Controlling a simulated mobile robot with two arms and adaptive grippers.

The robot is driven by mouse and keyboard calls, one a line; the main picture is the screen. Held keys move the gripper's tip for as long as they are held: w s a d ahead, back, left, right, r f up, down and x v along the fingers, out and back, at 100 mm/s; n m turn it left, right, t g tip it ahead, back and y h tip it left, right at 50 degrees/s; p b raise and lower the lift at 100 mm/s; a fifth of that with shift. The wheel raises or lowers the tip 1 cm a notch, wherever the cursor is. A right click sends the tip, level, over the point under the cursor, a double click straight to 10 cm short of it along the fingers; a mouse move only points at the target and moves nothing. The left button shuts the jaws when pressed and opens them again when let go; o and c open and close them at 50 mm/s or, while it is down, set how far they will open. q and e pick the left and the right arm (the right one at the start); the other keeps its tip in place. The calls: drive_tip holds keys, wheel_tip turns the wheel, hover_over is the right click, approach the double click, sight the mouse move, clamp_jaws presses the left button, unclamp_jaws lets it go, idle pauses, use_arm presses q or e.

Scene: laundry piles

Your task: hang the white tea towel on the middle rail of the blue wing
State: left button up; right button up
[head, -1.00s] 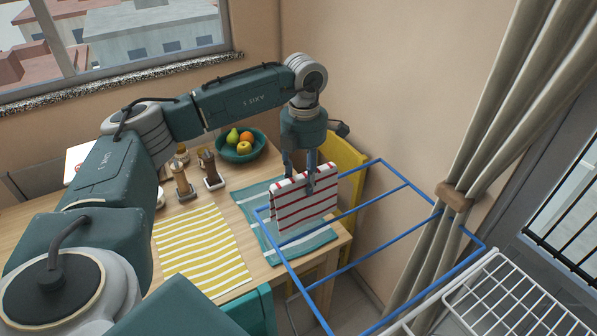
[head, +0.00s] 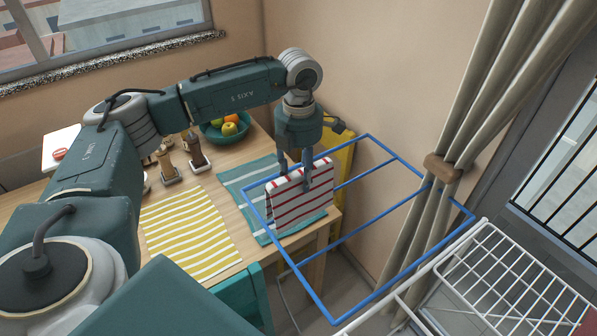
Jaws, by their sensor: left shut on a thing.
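The white tea towel with red stripes (head: 300,202) hangs folded from my left gripper (head: 295,172), which is shut on its top edge. The blue wing (head: 303,285) is an open frame of thin blue rails that slopes across the middle right. The towel overlaps the wing's far left end in the picture and hides part of the outer rail there. I cannot tell whether it touches that rail. The middle rails (head: 352,233) of the wing show no cloth on them. My right gripper is not in view.
A wooden table (head: 228,209) carries a yellow striped cloth (head: 190,238), a teal striped cloth (head: 236,180), a fruit bowl (head: 212,133) and two mills. A yellow chair (head: 343,160) stands behind the wing. White rack wires (head: 520,275) and a curtain (head: 470,120) are at right.

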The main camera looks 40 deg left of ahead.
use_arm(q)
drive_tip(key=shift+f+b, duration=3.55)
drive_tip(key=shift+f, duration=1.55)
drive_tip(key=o, duration=1.3)
